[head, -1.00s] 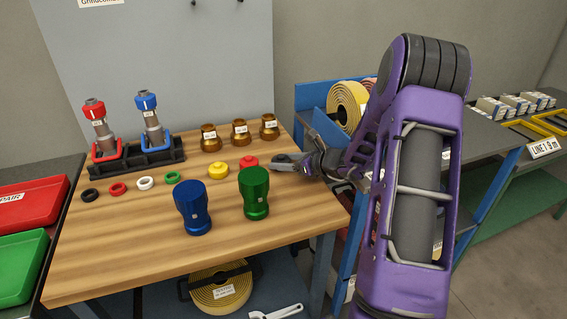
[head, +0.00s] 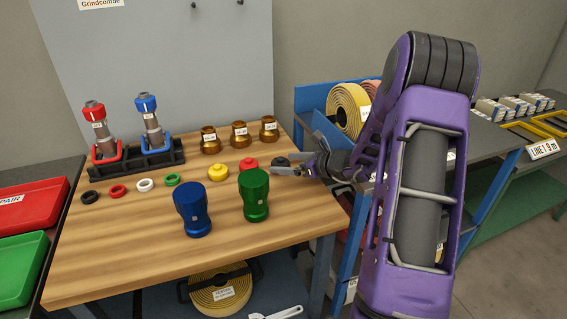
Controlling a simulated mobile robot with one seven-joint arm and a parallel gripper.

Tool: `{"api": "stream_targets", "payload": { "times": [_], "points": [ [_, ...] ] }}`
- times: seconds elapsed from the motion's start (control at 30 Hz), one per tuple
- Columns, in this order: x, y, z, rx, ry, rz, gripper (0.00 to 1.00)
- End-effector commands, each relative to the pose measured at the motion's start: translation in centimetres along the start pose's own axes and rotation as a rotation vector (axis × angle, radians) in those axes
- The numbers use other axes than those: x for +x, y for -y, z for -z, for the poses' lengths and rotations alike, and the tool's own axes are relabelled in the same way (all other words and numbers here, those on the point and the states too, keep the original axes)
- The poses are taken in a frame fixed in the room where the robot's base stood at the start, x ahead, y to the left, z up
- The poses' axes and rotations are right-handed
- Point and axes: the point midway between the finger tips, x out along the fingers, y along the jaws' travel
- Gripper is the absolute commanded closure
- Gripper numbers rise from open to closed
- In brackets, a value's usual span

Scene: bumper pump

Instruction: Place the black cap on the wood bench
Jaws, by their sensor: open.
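The black cap (head: 281,162) is a small dark piece at the right side of the wood bench (head: 130,245). It appears to rest on the bench top, in line with the red cap (head: 249,164) and the yellow cap (head: 218,173). My gripper (head: 280,171) is low over the bench's right edge, right beside the black cap on its near side. Its jaws are open. The fingers partly overlap the cap, so I cannot tell whether they touch it.
Several brass fittings (head: 240,135) stand behind. A black rack (head: 138,158) holds two bumpers at the left, with small rings before it. The bench's front is clear.

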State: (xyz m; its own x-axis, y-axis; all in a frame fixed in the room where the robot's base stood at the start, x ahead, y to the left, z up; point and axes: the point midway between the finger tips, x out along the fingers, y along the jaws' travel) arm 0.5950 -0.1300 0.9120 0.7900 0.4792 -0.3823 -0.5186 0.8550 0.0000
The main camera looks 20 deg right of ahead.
Motion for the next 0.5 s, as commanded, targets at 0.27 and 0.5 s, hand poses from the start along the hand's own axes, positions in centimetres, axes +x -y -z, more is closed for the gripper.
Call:
{"api": "stream_targets", "payload": {
  "times": [0.27,0.5],
  "points": [
    [-4.7,0.0,0.0,0.000,-0.001,0.002,0.05],
    [-6.0,0.0,0.0,0.000,0.000,0.000,0.05]
  ]
}}
